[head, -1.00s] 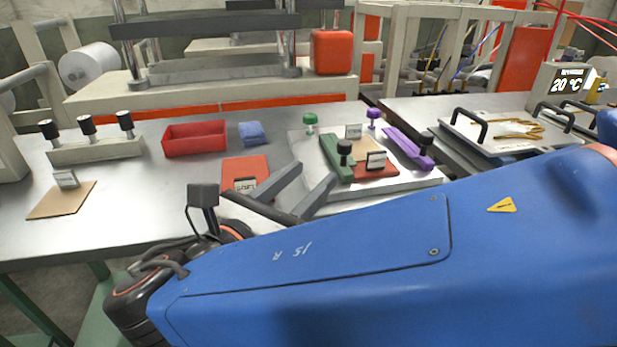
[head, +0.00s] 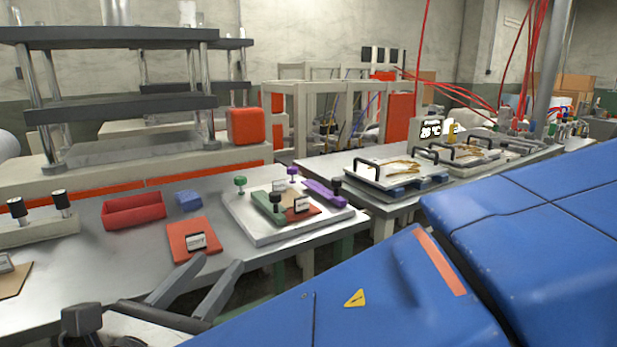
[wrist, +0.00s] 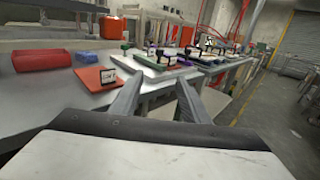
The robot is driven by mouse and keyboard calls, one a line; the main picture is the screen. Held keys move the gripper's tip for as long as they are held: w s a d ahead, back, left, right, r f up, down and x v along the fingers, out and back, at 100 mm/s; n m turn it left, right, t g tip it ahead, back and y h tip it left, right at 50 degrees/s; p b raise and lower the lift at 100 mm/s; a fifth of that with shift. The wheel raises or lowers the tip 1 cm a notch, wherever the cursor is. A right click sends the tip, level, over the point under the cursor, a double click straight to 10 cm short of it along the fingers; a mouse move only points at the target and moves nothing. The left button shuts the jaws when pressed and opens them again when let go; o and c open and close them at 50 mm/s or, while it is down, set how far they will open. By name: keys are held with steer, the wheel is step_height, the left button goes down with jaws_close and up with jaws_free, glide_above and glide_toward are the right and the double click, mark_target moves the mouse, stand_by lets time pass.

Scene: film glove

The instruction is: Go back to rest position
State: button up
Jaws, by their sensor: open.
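My gripper (head: 203,283) is open and empty, with its two grey fingers apart near the front edge of the metal table (head: 95,255). In the wrist view the open fingers (wrist: 158,92) point towards the table edge, with nothing between them. An orange-red plate (head: 185,250) with a small labelled block (head: 196,242) lies on the table beyond the fingertips. My blue arm fills the lower right of the head view.
A red bin (head: 133,212) and a blue block (head: 189,201) lie behind the plate. A light board (head: 282,232) holds green and purple clamps. A second bench (head: 385,207) with handled trays stands to the right. Open floor (wrist: 265,135) shows at right in the wrist view.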

steer(key=w+d+f+m+g+h, duration=0.1)
steer(key=w+d+f+m+g, duration=0.2)
steer(key=d, duration=0.5)
steer(key=w+d+f+m+g+h, duration=0.2)
steer(key=w+d+m+g, duration=0.15)
steer(key=d, duration=0.45)
steer(key=w+d+f+m+g+h, duration=0.1)
steer(key=w+d+f+m+g, duration=0.2)
steer(key=d, duration=0.5)
steer(key=s+d+f+m+g+y, duration=0.1)
steer(key=s+d+f+m+y, duration=0.3)
steer(key=d+m, duration=0.5)
steer(key=s+d+f+m+g+y, duration=0.2)
steer(key=s+d+f+m+y, duration=0.2)
steer(key=d+m, duration=0.6)
step_height(320, 180, down, 2)
steer(key=s+m, duration=0.3)
steer(key=m, duration=0.2)
steer(key=shift+d+f, duration=0.15)
steer(key=shift+f, duration=0.1)
